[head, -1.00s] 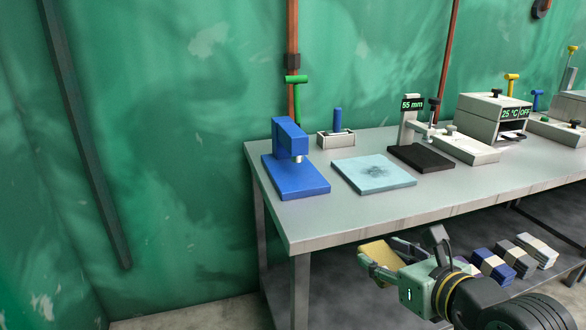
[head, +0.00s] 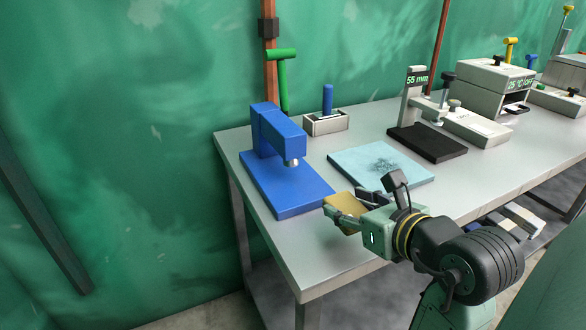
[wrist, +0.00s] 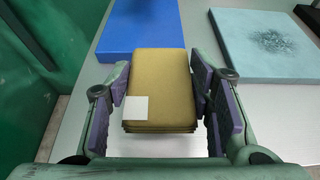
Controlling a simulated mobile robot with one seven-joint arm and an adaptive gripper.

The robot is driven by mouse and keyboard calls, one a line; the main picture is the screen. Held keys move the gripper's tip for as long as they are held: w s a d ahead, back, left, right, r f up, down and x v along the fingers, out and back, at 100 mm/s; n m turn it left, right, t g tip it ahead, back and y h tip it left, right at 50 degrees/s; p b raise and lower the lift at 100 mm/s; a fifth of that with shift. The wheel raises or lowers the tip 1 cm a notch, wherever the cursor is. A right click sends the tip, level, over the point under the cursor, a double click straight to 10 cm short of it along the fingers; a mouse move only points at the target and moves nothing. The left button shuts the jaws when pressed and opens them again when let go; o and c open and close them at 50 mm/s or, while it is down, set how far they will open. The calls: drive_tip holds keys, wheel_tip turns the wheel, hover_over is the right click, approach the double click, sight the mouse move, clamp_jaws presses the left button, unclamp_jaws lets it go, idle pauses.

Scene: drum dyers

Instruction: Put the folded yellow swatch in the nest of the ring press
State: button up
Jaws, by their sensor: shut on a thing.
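The folded yellow swatch (head: 345,200) is between the fingers of my gripper (head: 341,208), which is shut on it. In the wrist view the swatch (wrist: 160,80) is a thick folded pad with a pale square label at its near left corner; purple finger pads flank it. A blue C-shaped press (head: 266,135), likely the ring press, stands at the table's left end, with a pale round tip under its head. Its flat blue base (wrist: 141,25) lies just beyond the swatch in the wrist view. I cannot make out a nest on it.
A light-blue pad (head: 385,167) with a dark smudge lies right of the press. Behind stands a small box with a blue handle (head: 327,108). A black plate (head: 427,143) by a 55 mm gauge is further right. The table's front left (head: 300,262) is bare.

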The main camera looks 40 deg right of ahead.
drive_tip(key=p, duration=0.4)
hover_over(306, 181)
drive_tip(key=s, duration=0.3)
drive_tip(key=shift+a+r, duration=0.1)
drive_tip(key=shift+a, duration=0.25)
drive_tip(key=x, duration=0.1)
drive_tip(key=p+x, duration=0.1)
drive_tip(key=x, duration=0.1)
drive_tip(key=shift+w+d+r, duration=0.1)
drive_tip(key=shift+w+r, duration=0.2)
drive_tip(key=shift+f+p, duration=0.3)
drive_tip(key=shift+f, duration=0.2)
drive_tip(key=shift+f, duration=0.2)
drive_tip(key=o, duration=1.2)
drive_tip(key=shift+r, duration=0.35)
drive_tip(key=b+v, duration=0.2)
drive_tip(key=v, duration=1)
drive_tip(key=shift+f+b, duration=0.2)
drive_tip(key=shift+b, duration=0.2)
